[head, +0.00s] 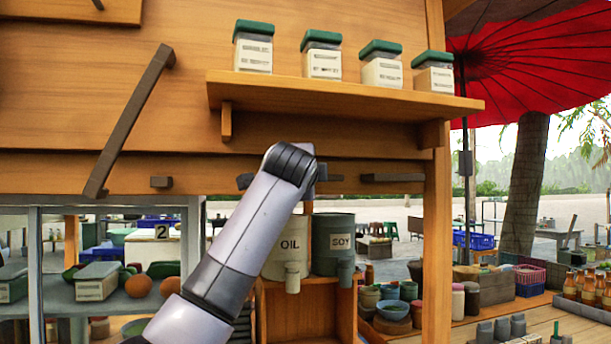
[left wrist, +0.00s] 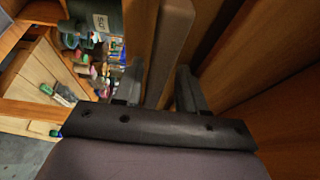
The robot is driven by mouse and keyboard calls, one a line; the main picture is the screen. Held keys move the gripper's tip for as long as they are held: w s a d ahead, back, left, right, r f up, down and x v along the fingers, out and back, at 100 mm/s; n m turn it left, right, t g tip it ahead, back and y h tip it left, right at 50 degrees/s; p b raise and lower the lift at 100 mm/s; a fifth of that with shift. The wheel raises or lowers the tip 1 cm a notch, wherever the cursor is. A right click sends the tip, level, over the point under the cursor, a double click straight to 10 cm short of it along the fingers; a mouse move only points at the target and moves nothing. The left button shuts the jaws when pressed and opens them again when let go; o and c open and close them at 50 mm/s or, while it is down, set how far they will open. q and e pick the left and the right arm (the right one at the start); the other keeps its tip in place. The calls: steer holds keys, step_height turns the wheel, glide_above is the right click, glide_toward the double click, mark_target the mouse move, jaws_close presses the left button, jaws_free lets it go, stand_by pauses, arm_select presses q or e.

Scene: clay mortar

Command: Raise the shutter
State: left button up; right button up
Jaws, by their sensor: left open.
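The shutter (head: 60,145) is a wide wooden panel across the upper part of the stall front in the head view, with its lower edge above the openings. A dark handle bar (head: 392,177) is fixed low on the wood, right of my arm. My left gripper (head: 316,174) is up at this lower part, its fingers mostly hidden behind my wrist. In the left wrist view my open fingers (left wrist: 160,72) stand on either side of a brownish bar (left wrist: 171,35). I cannot tell whether they touch it. My right gripper is not in view.
A slanted dark bar (head: 130,120) juts at the left. A shelf (head: 340,98) with several green-lidded jars (head: 322,58) sticks out above my gripper. Oil (head: 290,246) and soy (head: 333,243) canisters stand below. A post (head: 437,240) is to the right.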

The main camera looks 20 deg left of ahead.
arm_select(q)
steer(key=shift+s+f, duration=0.1)
steer(key=s+d+b, duration=0.1)
steer(key=s+b, duration=0.2)
steer(key=s, duration=0.4)
steer(key=shift+b, duration=0.3)
stand_by(0.3)
